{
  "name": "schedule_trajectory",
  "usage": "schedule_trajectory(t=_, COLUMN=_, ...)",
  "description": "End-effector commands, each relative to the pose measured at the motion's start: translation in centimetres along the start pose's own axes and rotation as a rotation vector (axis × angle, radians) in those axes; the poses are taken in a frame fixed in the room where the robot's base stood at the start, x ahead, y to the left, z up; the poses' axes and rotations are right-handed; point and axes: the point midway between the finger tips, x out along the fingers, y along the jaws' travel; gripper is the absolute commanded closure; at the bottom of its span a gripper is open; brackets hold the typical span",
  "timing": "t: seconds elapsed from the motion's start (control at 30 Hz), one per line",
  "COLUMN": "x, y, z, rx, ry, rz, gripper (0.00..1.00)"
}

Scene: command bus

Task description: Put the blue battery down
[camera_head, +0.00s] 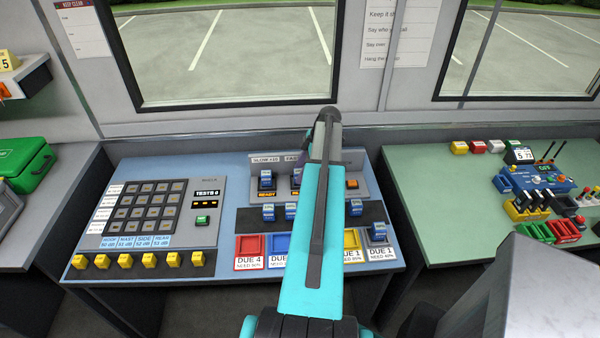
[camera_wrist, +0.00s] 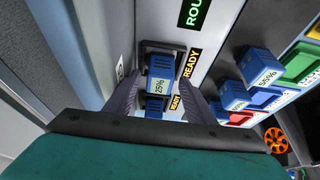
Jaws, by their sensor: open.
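My gripper (camera_wrist: 163,92) is open in the wrist view, with a finger on each side of a blue battery (camera_wrist: 165,64) labelled 25%. The battery sits in a slot of the grey charger beside a READY sign; contact with the fingers cannot be told. A second blue piece (camera_wrist: 153,106) shows just below it, by another READY sign. In the head view my teal arm reaches over the charger (camera_head: 352,162) and hides its middle and the fingertips. Blue batteries show there in the left slot (camera_head: 266,179) and partly beside my arm (camera_head: 295,177).
More blue batteries stand on a dark rack (camera_head: 246,220), and one sits at the right (camera_head: 377,231). A red tray (camera_head: 249,246), a blue tray (camera_head: 279,244) and a yellow tray (camera_head: 351,240) line the front. A keypad (camera_head: 150,207) fills the left side.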

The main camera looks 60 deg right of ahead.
Motion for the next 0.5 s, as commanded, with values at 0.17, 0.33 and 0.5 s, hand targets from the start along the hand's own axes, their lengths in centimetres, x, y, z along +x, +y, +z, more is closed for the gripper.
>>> schedule_trajectory(t=0.17, x=-1.7, y=0.1, z=0.1, rx=0.0, ry=-0.001, rz=0.003, gripper=0.5)
schedule_trajectory(t=0.33, x=-3.6, y=0.1, z=0.2, rx=0.001, ry=-0.001, rz=0.004, gripper=0.5)
schedule_trajectory(t=0.5, x=-5.4, y=0.1, z=0.1, rx=0.0, ry=-0.001, rz=0.004, gripper=0.5)
